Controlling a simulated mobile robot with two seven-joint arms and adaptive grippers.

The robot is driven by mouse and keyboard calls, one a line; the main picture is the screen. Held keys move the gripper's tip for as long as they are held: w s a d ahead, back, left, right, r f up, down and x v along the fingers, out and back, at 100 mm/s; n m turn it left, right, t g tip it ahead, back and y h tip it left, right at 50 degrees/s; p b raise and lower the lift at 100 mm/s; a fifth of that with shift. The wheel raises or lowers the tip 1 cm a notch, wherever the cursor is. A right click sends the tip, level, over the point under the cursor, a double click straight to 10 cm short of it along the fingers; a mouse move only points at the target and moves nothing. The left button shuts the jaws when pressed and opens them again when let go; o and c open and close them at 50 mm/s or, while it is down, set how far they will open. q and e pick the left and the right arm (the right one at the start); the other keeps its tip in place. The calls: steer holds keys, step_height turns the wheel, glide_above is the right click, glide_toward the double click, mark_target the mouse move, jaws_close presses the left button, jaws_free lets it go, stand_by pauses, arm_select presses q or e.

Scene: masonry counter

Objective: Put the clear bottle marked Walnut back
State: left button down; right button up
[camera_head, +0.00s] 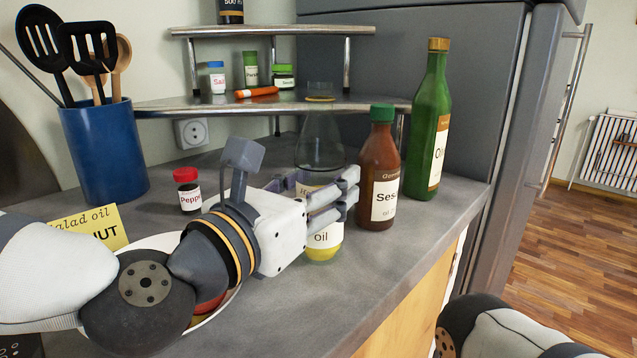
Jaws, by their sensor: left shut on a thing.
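The clear bottle (320,140) has a long neck, a little yellow oil at its bottom and a label partly hidden by my fingers; only "oil" reads plainly. My left gripper (335,196) is shut around its middle from the left. The bottle is upright, in front of the shelf; I cannot tell whether its base touches the counter. A yellow card (88,230) at the left reads "alad oil" and "NUT", partly behind my left arm. My right arm shows only in part at the bottom right, its gripper out of view.
A brown sesame bottle (381,175) and a green bottle (430,120) stand right of the clear bottle. A pepper jar (188,190), blue utensil pot (103,150) and white plate (225,305) are left. The tiered shelf (180,104) holds small jars. The front right counter (350,290) is free.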

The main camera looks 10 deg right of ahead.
arm_select(q)
steer(key=shift+f, duration=0.2)
steer(key=c, duration=0.8)
jaws_free()
steer(key=shift+r, duration=0.1)
